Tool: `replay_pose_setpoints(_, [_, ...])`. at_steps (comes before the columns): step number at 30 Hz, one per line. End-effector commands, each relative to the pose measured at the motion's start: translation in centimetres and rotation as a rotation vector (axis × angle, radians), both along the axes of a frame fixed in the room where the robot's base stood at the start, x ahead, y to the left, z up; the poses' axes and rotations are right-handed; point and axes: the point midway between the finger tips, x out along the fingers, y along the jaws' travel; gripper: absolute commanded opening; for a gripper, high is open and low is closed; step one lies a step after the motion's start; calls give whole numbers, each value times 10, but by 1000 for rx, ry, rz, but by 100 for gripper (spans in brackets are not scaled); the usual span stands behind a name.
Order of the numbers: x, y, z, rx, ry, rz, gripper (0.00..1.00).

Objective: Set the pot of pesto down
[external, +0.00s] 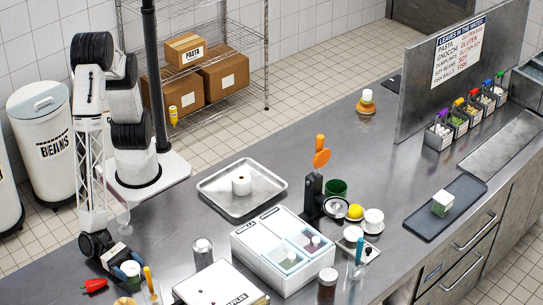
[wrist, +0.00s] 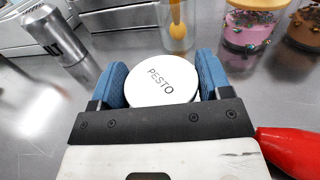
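The pot of pesto (wrist: 162,80) has a round white lid printed PESTO and sits between the two blue fingers of my gripper (wrist: 162,85) in the wrist view. The fingers press close on both its sides, so my gripper is shut on it. In the external view my gripper (external: 128,262) is at the left front of the counter, with the pot's white lid (external: 131,267) showing between the fingers. The pot's underside is hidden, and I cannot tell whether it touches the counter.
A red chili-shaped thing (external: 93,286) lies beside my gripper. A glass with an orange-yellow spoon (external: 149,281) stands close by. A silver can (external: 203,252) and a white lidded box (external: 222,284) stand to the right. A metal tray (external: 213,181) with a white roll lies behind.

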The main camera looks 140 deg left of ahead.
Motion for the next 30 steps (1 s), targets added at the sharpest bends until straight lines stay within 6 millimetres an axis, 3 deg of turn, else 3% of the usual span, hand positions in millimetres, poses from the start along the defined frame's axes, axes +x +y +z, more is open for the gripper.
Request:
replay_pose_setpoints(1, [0, 0, 0, 0, 0, 0, 79])
replay_pose_setpoints(5, [0, 0, 0, 0, 0, 0, 96])
replay_pose_setpoints(18, [-1, 0, 3, 1, 1, 0, 96])
replay_pose_setpoints(30, [-43, -10, 3, 0, 1, -2, 96])
